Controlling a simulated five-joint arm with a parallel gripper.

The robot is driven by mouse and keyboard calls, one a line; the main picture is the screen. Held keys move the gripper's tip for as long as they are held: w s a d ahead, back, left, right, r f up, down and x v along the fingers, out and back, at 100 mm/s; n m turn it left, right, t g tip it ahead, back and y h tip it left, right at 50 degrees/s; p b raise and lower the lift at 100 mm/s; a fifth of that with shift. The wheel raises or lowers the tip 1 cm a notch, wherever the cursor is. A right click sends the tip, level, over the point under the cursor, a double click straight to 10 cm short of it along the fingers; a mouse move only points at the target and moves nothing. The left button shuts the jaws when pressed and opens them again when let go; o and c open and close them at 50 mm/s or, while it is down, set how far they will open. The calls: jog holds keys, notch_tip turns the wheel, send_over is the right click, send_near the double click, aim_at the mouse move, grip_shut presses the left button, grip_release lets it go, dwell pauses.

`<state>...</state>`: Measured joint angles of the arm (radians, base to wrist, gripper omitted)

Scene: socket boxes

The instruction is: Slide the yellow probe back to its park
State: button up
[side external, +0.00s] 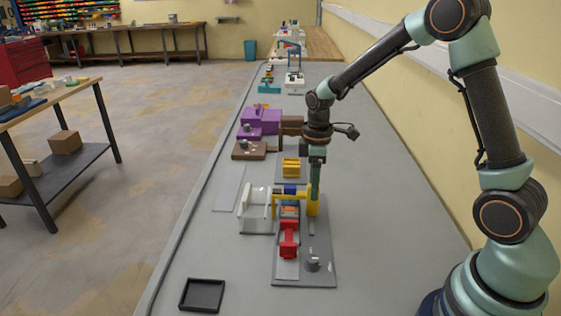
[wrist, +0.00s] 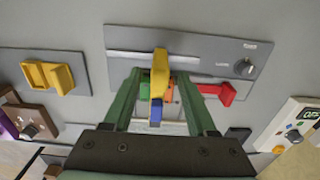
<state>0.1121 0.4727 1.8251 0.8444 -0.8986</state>
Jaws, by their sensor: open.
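The yellow probe (side external: 312,205) stands on a grey plate (side external: 320,270), with an arm reaching left over small blue and orange parts. In the wrist view the yellow probe (wrist: 160,65) sits on a long pale slot in the grey plate (wrist: 215,50). A small label, too small to read surely, is near the plate's right end there. My gripper (side external: 315,190) points down at the probe. In the wrist view my gripper (wrist: 159,78) is open, with one finger on each side of the probe; I cannot tell whether either touches it.
A red part (side external: 288,240) and a grey knob (side external: 312,263) are on the same plate. A white frame (side external: 256,212) stands close on the left. A yellow block (side external: 291,168) and purple blocks (side external: 262,120) lie beyond. A black tray (side external: 202,295) is at front left.

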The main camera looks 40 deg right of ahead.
jog(key=shift+f, duration=2.05)
jog(key=shift+c, duration=0.3)
grip_shut()
jog(key=shift+r, duration=0.1)
